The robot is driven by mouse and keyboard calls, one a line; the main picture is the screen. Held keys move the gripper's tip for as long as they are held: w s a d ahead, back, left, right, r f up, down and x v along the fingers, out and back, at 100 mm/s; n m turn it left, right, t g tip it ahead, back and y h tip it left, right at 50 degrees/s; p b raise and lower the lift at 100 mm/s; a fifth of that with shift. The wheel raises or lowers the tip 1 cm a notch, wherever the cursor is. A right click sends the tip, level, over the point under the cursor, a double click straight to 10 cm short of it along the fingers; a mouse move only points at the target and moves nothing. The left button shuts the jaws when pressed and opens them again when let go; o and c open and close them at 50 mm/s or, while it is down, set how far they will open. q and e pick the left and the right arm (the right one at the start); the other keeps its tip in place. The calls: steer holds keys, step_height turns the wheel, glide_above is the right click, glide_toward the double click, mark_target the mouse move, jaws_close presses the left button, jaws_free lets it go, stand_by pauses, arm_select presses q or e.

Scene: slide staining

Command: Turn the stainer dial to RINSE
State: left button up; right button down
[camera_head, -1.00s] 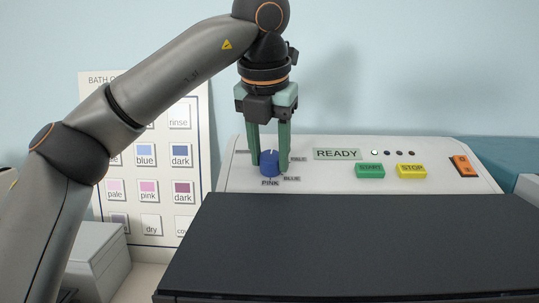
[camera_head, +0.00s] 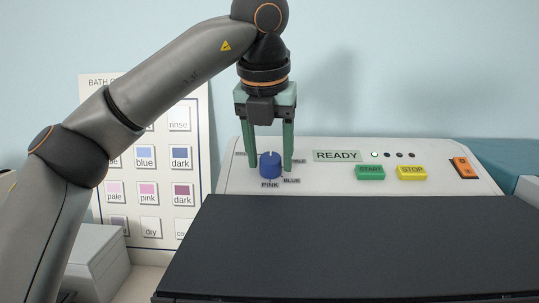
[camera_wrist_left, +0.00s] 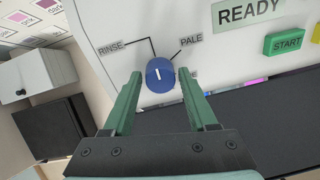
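The blue stainer dial (camera_head: 270,166) sits on the sloped white panel, and its white mark points toward the back. In the left wrist view the dial (camera_wrist_left: 160,78) has its mark between the RINSE label (camera_wrist_left: 111,47) and the PALE label (camera_wrist_left: 191,40). The PINK label (camera_head: 270,184) and BLUE label (camera_head: 292,180) are in front of it in the head view. My left gripper (camera_head: 270,168) points down with one green finger on each side of the dial. It is open, with a small gap on both sides. My right gripper is not in view.
The panel carries a READY display (camera_head: 337,155), a green START button (camera_head: 370,172), a yellow STOP button (camera_head: 412,172) and an orange switch (camera_head: 462,167). A dark lid (camera_head: 350,245) lies in front. A bath chart (camera_head: 150,240) stands behind at left, beside a grey box (camera_head: 97,260).

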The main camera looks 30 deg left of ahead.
arm_select(q)
steer(key=shift+o, duration=1.1)
steer(key=p+v, duration=0.1)
steer(key=v, duration=1.1)
steer(key=shift+r, duration=0.2)
steer(key=shift+s, duration=0.15)
